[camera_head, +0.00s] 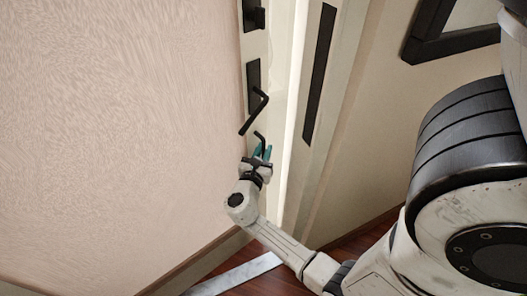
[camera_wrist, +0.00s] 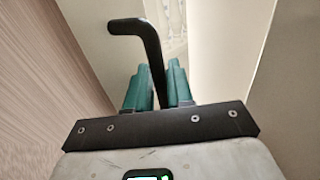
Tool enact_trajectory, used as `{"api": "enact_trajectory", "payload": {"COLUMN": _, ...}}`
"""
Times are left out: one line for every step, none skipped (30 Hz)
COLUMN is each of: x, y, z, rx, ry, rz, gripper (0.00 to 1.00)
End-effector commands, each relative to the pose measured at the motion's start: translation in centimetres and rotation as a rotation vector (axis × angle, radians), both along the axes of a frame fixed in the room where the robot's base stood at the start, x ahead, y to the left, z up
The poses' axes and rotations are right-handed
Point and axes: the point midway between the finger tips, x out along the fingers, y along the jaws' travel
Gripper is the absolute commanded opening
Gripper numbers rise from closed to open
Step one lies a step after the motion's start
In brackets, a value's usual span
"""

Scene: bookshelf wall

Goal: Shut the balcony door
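The balcony door (camera_head: 276,95) shows in the head view as a narrow pale panel, seen steeply from the side. A bright vertical strip runs along its right side; I cannot tell for sure how far the door stands open. My gripper (camera_head: 263,152) has teal fingers, one on each side of this handle. In the wrist view the fingers (camera_wrist: 160,85) lie close against the handle's bar, with little or no gap showing. The handle's lower end is partly hidden between them.
A beige textured surface (camera_head: 120,130) fills the left. A pale upright with a long black strip (camera_head: 320,72) stands right of the bright strip. Dark red wooden floor (camera_head: 350,246) shows below.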

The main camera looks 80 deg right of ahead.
Motion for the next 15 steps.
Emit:
{"api": "enact_trajectory", "payload": {"x": 0.01, "y": 0.01, "z": 0.00, "rx": 0.000, "ry": 0.000, "rz": 0.000, "gripper": 0.16}}
{"api": "enact_trajectory", "payload": {"x": 0.01, "y": 0.02, "z": 0.00, "rx": 0.000, "ry": 0.000, "rz": 0.000, "gripper": 0.14}}
{"api": "enact_trajectory", "payload": {"x": 0.01, "y": 0.02, "z": 0.01, "rx": 0.000, "ry": 0.000, "rz": 0.000, "gripper": 0.10}}
{"api": "enact_trajectory", "payload": {"x": 0.01, "y": 0.02, "z": 0.01, "rx": 0.000, "ry": 0.000, "rz": 0.000, "gripper": 0.07}}
{"api": "enact_trajectory", "payload": {"x": 0.01, "y": 0.02, "z": 0.01, "rx": 0.000, "ry": 0.000, "rz": 0.000, "gripper": 0.04}}
{"api": "enact_trajectory", "payload": {"x": 0.01, "y": 0.02, "z": 0.01, "rx": 0.000, "ry": 0.000, "rz": 0.000, "gripper": 0.00}}
{"api": "enact_trajectory", "payload": {"x": 0.01, "y": 0.03, "z": 0.01, "rx": 0.000, "ry": 0.000, "rz": 0.000, "gripper": 0.00}}
{"api": "enact_trajectory", "payload": {"x": 0.01, "y": 0.03, "z": 0.01, "rx": 0.000, "ry": 0.000, "rz": 0.000, "gripper": 0.00}}
{"api": "enact_trajectory", "payload": {"x": 0.01, "y": 0.03, "z": 0.01, "rx": 0.000, "ry": 0.000, "rz": 0.000, "gripper": 0.00}}
{"api": "enact_trajectory", "payload": {"x": 0.01, "y": 0.03, "z": 0.01, "rx": 0.000, "ry": 0.000, "rz": 0.000, "gripper": 0.00}}
{"api": "enact_trajectory", "payload": {"x": 0.02, "y": 0.03, "z": 0.01, "rx": 0.000, "ry": 0.000, "rz": 0.000, "gripper": 0.00}}
{"api": "enact_trajectory", "payload": {"x": 0.02, "y": 0.03, "z": 0.01, "rx": 0.000, "ry": 0.000, "rz": 0.000, "gripper": 0.00}}
{"api": "enact_trajectory", "payload": {"x": 0.02, "y": 0.03, "z": 0.01, "rx": 0.000, "ry": 0.000, "rz": 0.001, "gripper": 0.00}}
{"api": "enact_trajectory", "payload": {"x": 0.02, "y": 0.03, "z": 0.01, "rx": 0.000, "ry": 0.000, "rz": 0.001, "gripper": 0.00}}
{"api": "enact_trajectory", "payload": {"x": 0.02, "y": 0.04, "z": 0.01, "rx": 0.000, "ry": 0.000, "rz": 0.001, "gripper": 0.00}}
